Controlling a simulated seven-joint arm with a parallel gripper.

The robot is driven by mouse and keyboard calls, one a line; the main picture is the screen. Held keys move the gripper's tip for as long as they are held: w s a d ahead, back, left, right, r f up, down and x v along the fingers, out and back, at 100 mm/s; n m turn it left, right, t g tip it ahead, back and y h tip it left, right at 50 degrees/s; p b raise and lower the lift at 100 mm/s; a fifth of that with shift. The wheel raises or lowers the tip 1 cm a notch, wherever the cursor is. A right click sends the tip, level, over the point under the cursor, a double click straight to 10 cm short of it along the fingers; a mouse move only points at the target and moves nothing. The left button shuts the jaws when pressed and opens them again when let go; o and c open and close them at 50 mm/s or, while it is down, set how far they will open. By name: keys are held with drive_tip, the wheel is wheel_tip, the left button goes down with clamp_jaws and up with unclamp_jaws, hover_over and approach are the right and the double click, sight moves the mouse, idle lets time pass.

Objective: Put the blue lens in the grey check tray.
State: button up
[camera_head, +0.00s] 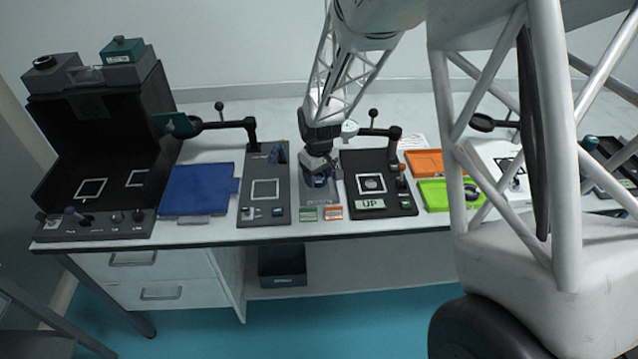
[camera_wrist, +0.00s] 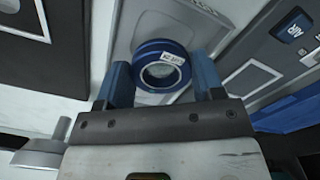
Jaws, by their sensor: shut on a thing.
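My gripper (camera_head: 318,172) is over a narrow grey tray (camera_head: 308,196) between two instrument stations. It is shut on the blue lens (camera_head: 316,181), of which only a small part shows under the jaws in the head view. In the wrist view the blue lens (camera_wrist: 162,50) is a dark blue ring with a white label and a clear middle, between the two blue fingers of my gripper (camera_wrist: 162,78). A light grey surface (camera_wrist: 150,22) with a rounded outline lies behind it. I cannot tell whether the lens touches the tray.
A dark station (camera_head: 400,207) marked UP stands right of the tray, and a grey station (camera_head: 248,205) left. Each has a raised arm behind it. A blue tray (camera_head: 199,189), an orange tray (camera_head: 424,158) and a green tray (camera_head: 433,203) are further out.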

sight(319, 177)
drive_tip(key=shift+f, duration=1.75)
drive_tip(key=shift+f, duration=0.15)
drive_tip(key=o, duration=0.7)
drive_tip(key=shift+o, duration=0.2)
drive_tip(key=shift+r, duration=0.2)
wheel_tip(319, 177, up, 11)
drive_tip(key=shift+r, duration=0.5)
